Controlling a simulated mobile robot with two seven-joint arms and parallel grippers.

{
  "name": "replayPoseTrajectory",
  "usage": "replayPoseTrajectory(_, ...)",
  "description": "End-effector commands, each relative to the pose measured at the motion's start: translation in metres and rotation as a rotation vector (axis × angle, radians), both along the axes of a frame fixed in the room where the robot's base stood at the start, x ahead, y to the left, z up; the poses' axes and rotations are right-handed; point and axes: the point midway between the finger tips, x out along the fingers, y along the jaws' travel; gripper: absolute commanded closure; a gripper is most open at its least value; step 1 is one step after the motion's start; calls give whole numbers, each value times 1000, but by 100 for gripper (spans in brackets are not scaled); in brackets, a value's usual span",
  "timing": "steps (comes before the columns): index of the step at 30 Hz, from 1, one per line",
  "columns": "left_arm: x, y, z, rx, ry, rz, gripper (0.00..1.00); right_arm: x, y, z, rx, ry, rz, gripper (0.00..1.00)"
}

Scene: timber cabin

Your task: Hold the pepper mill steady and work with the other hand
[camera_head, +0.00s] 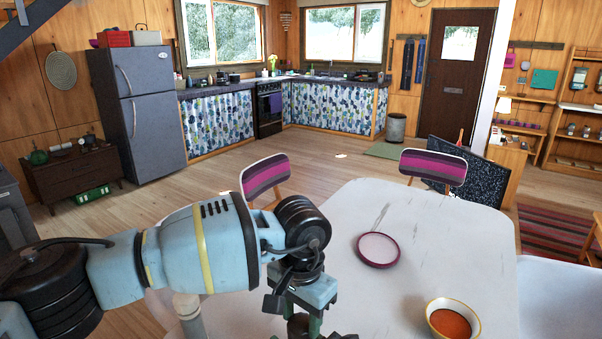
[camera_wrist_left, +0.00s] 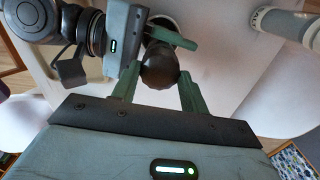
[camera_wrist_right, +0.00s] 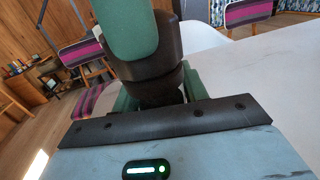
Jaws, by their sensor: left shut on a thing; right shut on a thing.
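The dark, rounded pepper mill (camera_wrist_left: 160,70) sits between the green fingers of my left gripper (camera_wrist_left: 157,80), which is shut on it. In the right wrist view the dark body of the mill (camera_wrist_right: 160,92) stands between the fingers of my right gripper (camera_wrist_right: 158,98), also shut on it. A green finger of the other gripper covers part of the mill there. In the head view my left gripper (camera_head: 300,318) is low at the centre, over the near part of the table. The mill is mostly hidden there by my left arm, and I cannot make out my right gripper.
The pale table (camera_head: 440,235) holds a magenta-rimmed dish (camera_head: 378,250) and a bowl with orange contents (camera_head: 452,322) to the right of my grippers. A pale cylinder (camera_head: 188,312) stands at lower left. Striped chairs (camera_head: 265,175) are at the far edge. The middle right tabletop is clear.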

Motion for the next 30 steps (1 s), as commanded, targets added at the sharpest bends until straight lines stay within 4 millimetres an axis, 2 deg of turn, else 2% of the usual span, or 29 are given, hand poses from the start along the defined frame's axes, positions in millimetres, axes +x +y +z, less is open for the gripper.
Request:
replayPoseTrajectory(3,0,0,1,-1,-1,-85,72,0,0,-1,-1,1,0,88)
replayPoseTrajectory(4,0,0,1,-1,-1,-96,55,0,0,-1,-1,1,0,88)
replayPoseTrajectory(7,0,0,1,-1,-1,-91,43,0,0,-1,-1,1,0,88)
replayPoseTrajectory(17,0,0,2,-1,-1,-89,43,0,0,-1,-1,1,0,88)
replayPoseTrajectory(30,0,0,36,0,-1,-88,43,0,0,-1,-1,1,0,88)
